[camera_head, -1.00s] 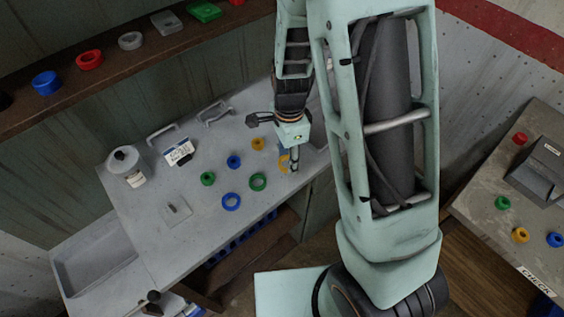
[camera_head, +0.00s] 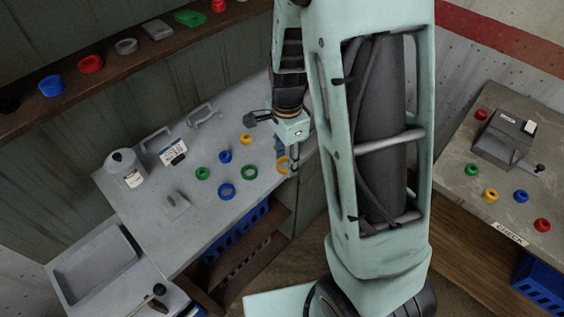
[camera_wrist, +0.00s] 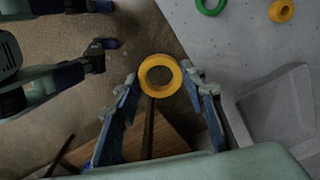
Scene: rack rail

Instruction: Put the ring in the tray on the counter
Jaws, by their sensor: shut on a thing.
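My gripper (camera_wrist: 160,80) is shut on a yellow ring (camera_wrist: 160,74), held between the fingertips. The ring (camera_head: 282,166) also shows in the head view, at the gripper's lower end near the counter's front edge. In the wrist view it appears over the floor, just outside that edge. A grey, walled tray (camera_wrist: 240,112) stands on the counter to the right of the gripper in the wrist view; my arm seems to hide it in the head view. Another shallow grey tray (camera_head: 72,292) lies at the counter's far left end.
The counter (camera_head: 150,215) holds several loose rings, including a green one (camera_head: 249,172) and a yellow one (camera_head: 246,139), a white bottle (camera_head: 125,170) and handles. A shelf above holds more rings. Another counter (camera_head: 455,200) is at right.

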